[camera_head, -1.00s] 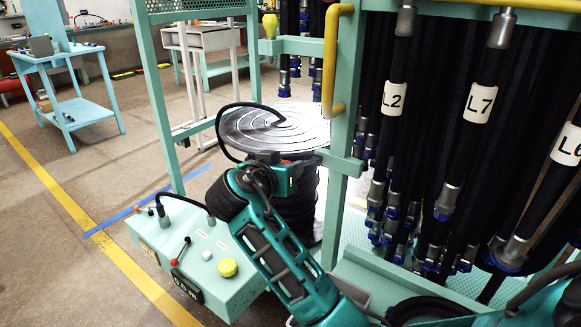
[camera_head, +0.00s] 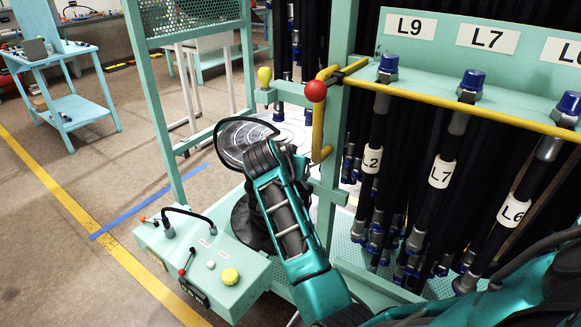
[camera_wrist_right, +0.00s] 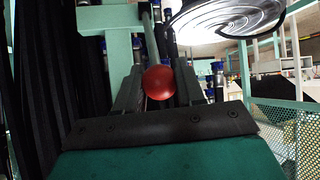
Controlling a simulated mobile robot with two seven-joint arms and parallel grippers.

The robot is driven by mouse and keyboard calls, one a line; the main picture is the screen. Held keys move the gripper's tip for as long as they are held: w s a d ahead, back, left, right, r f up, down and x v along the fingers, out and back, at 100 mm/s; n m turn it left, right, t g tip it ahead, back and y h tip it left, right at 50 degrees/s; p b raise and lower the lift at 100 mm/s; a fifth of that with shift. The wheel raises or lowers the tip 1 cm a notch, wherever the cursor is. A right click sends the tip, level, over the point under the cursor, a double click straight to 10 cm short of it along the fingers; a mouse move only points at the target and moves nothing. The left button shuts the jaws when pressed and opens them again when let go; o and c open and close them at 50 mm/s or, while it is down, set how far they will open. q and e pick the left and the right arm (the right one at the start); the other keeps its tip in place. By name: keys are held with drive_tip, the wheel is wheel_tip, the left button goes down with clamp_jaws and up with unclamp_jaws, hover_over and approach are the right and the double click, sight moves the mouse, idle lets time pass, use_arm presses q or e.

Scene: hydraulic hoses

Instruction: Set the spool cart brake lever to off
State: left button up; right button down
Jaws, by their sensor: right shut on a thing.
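A red ball knob (camera_head: 315,91) shows in front of the yellow handle, at the right of the spool (camera_head: 235,155). A red ball knob (camera_wrist_right: 158,82) also shows in the right wrist view, between the two dark fingers of my right gripper (camera_wrist_right: 160,92). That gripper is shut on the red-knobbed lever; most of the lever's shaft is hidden. In the head view my right forearm and wrist cover part of the spool, and the fingers are hidden. The spool also shows at the top right of the right wrist view (camera_wrist_right: 222,18). My left gripper is not in view.
A control box (camera_head: 205,262) with small levers and a yellow button stands at the lower left. A yellow handle (camera_head: 319,130) is on the teal post. Black labelled hoses (camera_head: 441,171) hang from a rack at the right. Open floor lies at the left.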

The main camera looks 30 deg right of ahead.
drive_tip(key=shift+w+d+r, duration=0.15)
drive_tip(key=shift+d+r, duration=0.25)
drive_tip(key=shift+r, duration=0.1)
drive_tip(key=c, duration=1.1)
unclamp_jaws()
drive_tip(key=o, duration=0.3)
drive_tip(key=shift+f, duration=0.15)
drive_tip(key=shift+o, duration=0.3)
drive_tip(key=shift+f, duration=0.15)
